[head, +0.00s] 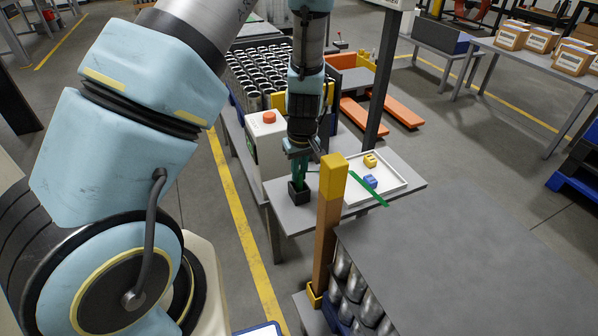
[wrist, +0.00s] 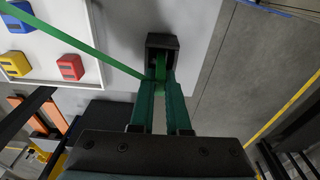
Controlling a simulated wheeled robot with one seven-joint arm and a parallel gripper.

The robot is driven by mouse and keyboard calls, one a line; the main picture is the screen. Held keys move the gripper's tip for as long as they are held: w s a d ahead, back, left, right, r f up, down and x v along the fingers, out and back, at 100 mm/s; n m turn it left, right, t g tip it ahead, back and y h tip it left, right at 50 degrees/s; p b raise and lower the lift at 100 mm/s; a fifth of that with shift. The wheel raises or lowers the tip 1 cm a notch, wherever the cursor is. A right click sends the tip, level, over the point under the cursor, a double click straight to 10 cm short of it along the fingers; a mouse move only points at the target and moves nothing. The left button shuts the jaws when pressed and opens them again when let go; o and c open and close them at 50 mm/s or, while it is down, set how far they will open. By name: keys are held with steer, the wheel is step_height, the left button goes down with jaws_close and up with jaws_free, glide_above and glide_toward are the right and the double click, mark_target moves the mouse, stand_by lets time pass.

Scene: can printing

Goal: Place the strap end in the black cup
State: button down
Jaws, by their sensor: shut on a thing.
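The black cup (head: 298,192) is a small square open box on the grey table, near its left edge. It also shows in the wrist view (wrist: 176,42). My gripper (head: 301,178) points down over the cup, its green fingertips at the cup's opening. In the wrist view my gripper (wrist: 160,78) is shut on the green strap (wrist: 75,40) near its end. The strap end shows between the fingertips, in line with the cup mouth; how deep it sits is unclear.
A white tray (head: 401,185) with yellow and blue blocks lies on the table; the wrist view also shows a red block (wrist: 70,67). An orange-yellow post (head: 330,220) stands close in front. A white box with a red button (head: 268,145) is beside the cup.

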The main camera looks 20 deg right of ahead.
steer(key=shift+f, duration=0.1)
steer(key=c, duration=1.4)
jaws_free()
steer(key=shift+f, duration=0.1)
steer(key=o, duration=0.5)
step_height(320, 180, up, 12)
steer(key=s+b, duration=0.1)
steer(key=s+a+r, duration=0.1)
steer(key=a+r, duration=0.1)
steer(key=a, duration=0.6)
steer(key=s+a+r+m, duration=0.1)
steer(key=a+r, duration=0.1)
steer(key=a, duration=0.7)
steer(key=s+a+r+m, duration=0.1)
steer(key=a+r, duration=0.2)
steer(key=a, duration=0.6)
steer(key=shift+s, duration=0.3)
